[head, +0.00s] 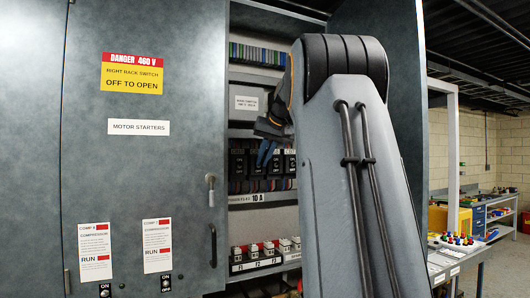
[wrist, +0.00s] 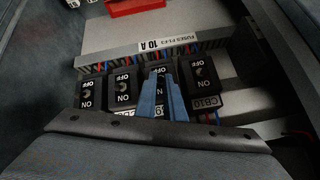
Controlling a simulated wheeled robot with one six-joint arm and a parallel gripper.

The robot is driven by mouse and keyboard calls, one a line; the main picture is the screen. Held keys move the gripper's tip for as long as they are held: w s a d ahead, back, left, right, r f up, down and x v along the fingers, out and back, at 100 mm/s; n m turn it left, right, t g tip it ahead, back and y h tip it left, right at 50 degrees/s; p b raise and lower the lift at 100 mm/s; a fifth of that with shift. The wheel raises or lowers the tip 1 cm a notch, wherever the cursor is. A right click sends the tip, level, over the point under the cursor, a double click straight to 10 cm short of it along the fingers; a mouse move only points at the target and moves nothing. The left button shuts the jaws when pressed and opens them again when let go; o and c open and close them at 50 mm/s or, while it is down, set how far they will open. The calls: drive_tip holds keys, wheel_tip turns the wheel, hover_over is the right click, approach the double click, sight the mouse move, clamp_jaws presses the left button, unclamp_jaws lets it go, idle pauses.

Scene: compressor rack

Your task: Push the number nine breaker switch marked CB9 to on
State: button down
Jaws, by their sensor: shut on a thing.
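A row of black breaker switches with ON and OFF print shows in the wrist view, where the lettering is upside down. The breaker labelled CB10 (wrist: 204,76) is at the right end. Beside it is the breaker with a partly hidden label showing a 9, the CB9 breaker (wrist: 158,70). My gripper (wrist: 163,84) has its two blue fingers over that breaker, shut on its switch lever. The lever is hidden between the fingers, so its position cannot be told. In the head view my gripper (head: 266,152) is at the breaker row, partly behind my arm.
Two more breakers (wrist: 122,90) stand to the left in the wrist view. A grey ledge marked FUSES 10 A (wrist: 150,42) runs along the row. In the head view, fuses (head: 254,250) sit lower down, and a closed cabinet door (head: 190,120) is left of the opening.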

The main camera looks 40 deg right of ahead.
drive_tip(key=shift+r, duration=0.1)
idle(0.3)
drive_tip(key=c, duration=1.8)
unclamp_jaws()
drive_tip(key=shift+c, duration=0.2)
drive_tip(key=d+b+v, duration=0.1)
drive_tip(key=b+v, duration=0.1)
drive_tip(key=v, duration=0.5)
drive_tip(key=shift+s+a+r, duration=0.25)
drive_tip(key=shift+a+r, duration=0.05)
drive_tip(key=shift+a, duration=0.2)
